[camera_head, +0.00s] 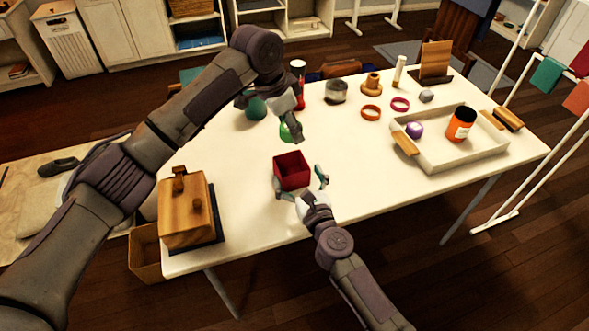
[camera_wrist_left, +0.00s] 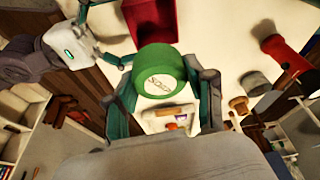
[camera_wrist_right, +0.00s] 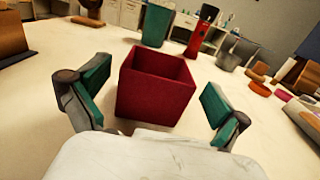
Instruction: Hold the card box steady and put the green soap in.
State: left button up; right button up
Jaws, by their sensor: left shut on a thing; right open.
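The green soap (camera_head: 287,132) is a round green piece held in my left gripper (camera_head: 291,122), above the table behind the card box. In the left wrist view the soap (camera_wrist_left: 160,72) sits between the two fingers. The card box (camera_head: 292,172) is dark red and open at the top, standing upright on the table. My right gripper (camera_head: 301,187) is open at the near side of the box. In the right wrist view the box (camera_wrist_right: 152,100) stands between the spread fingers, with visible gaps on both sides. The box floor is hidden in that view.
A teal cup (camera_head: 256,110) and a red bottle (camera_head: 299,75) stand behind the soap. A wooden lidded box (camera_head: 187,212) is at the table's left. A pale tray (camera_head: 446,160) lies at the right. The table between the card box and tray is clear.

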jog(key=shift+x, duration=1.1)
jog(key=c, duration=1)
